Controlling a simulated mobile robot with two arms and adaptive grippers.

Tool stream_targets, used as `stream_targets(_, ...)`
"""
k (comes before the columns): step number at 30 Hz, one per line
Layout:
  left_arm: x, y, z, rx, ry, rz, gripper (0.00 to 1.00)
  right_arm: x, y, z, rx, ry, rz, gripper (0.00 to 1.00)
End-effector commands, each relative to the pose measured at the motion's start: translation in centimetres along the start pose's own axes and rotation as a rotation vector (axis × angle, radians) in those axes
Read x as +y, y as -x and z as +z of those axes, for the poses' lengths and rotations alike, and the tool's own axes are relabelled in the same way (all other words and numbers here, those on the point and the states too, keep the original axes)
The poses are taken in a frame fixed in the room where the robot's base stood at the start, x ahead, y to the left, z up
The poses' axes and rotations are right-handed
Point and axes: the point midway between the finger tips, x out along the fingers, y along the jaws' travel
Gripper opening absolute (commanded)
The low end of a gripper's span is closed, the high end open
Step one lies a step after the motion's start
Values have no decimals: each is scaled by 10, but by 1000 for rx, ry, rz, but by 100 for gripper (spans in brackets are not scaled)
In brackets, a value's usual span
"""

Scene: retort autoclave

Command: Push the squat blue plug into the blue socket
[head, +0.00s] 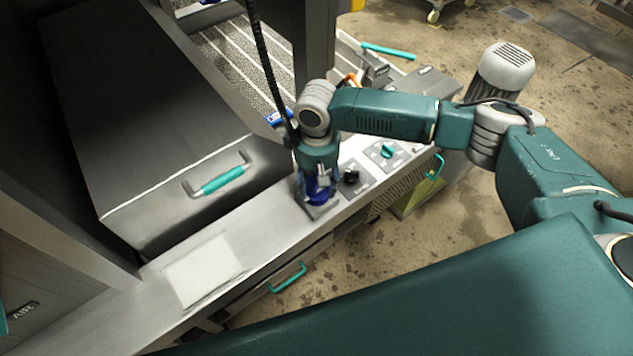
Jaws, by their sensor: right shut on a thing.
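My right gripper (322,186) points down over the metal ledge and is shut on the blue plug (320,194). A black ribbed cable rises from beside the gripper to the top of the view. The plug is low, right over a square grey plate (322,208) on the ledge. The blue socket is hidden under the plug and gripper, so I cannot tell how far the plug sits in it. My left gripper is not in view.
A dark box with a teal handle (222,181) stands left of the ledge. A black knob (351,177) and a teal knob (387,151) sit on plates right of the gripper. A pale sheet (203,271) lies on the ledge's near left. A teal drawer handle (288,278) juts out below.

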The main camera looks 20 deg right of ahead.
Motion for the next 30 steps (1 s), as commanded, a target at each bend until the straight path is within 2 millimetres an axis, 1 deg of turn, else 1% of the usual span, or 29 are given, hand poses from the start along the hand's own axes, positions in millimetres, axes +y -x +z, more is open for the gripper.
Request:
stream_targets(5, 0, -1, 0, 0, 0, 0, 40, 0, -4, 0, 0, 0, -1, 29)
stream_targets(6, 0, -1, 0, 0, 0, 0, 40, 0, -4, 0, 0, 0, -1, 56)
stream_targets(9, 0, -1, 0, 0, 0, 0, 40, 0, -4, 0, 0, 0, 0, 74)
stream_targets(17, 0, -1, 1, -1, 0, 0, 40, 0, -4, 0, -1, 0, 0, 74)
stream_targets(20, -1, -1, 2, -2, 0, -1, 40, 0, 0, 0, 0, 0, -1, 74)
stream_targets(23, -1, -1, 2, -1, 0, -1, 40, 0, 12, -1, 1, 0, -1, 74)
stream_targets(26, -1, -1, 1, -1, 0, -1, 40, 0, 32, -1, 2, 1, -1, 74)
stream_targets(30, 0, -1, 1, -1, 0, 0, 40, 0, 63, -1, 3, 0, -1, 74)
